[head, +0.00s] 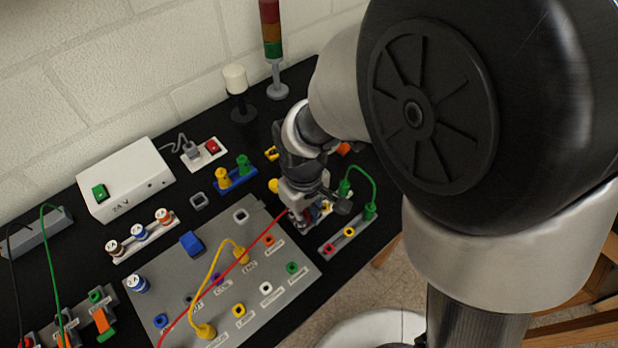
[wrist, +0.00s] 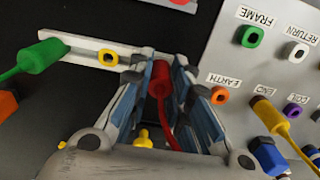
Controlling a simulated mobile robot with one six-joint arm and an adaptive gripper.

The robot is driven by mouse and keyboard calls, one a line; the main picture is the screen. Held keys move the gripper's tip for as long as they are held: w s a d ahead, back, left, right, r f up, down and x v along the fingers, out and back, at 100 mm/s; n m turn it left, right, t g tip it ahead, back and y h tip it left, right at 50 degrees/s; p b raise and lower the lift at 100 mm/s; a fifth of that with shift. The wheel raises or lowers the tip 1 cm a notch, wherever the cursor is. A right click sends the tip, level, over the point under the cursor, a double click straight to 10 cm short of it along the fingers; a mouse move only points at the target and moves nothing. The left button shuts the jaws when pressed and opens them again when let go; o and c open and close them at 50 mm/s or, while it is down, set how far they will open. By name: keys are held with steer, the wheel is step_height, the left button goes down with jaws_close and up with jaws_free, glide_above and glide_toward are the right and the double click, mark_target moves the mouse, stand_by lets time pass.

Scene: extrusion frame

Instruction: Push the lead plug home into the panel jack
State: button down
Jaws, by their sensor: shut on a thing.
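My gripper (wrist: 158,90) is shut on a red plug (wrist: 159,78), which sits upright between the fingers. In the head view my gripper (head: 300,216) is over the right edge of the grey panel (head: 215,275). The red lead (head: 235,262) runs from it across the panel to the lower left. The panel has labelled jacks, among them an orange one (wrist: 219,93), a green one (wrist: 249,36) and a white one (wrist: 297,51). The plug's tip is hidden, so I cannot tell whether it touches a jack.
A small rail beside the panel holds a green plug (wrist: 42,56), a yellow jack (wrist: 107,58) and a red jack (head: 330,248). A yellow lead (head: 215,275) arches over the panel. A white power box (head: 126,178) and a signal tower (head: 272,45) stand behind.

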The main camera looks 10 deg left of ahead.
mark_target(305, 214)
steer(key=shift+r, duration=0.15)
steer(key=shift+r+p, duration=2.55)
steer(key=shift+r, duration=0.35)
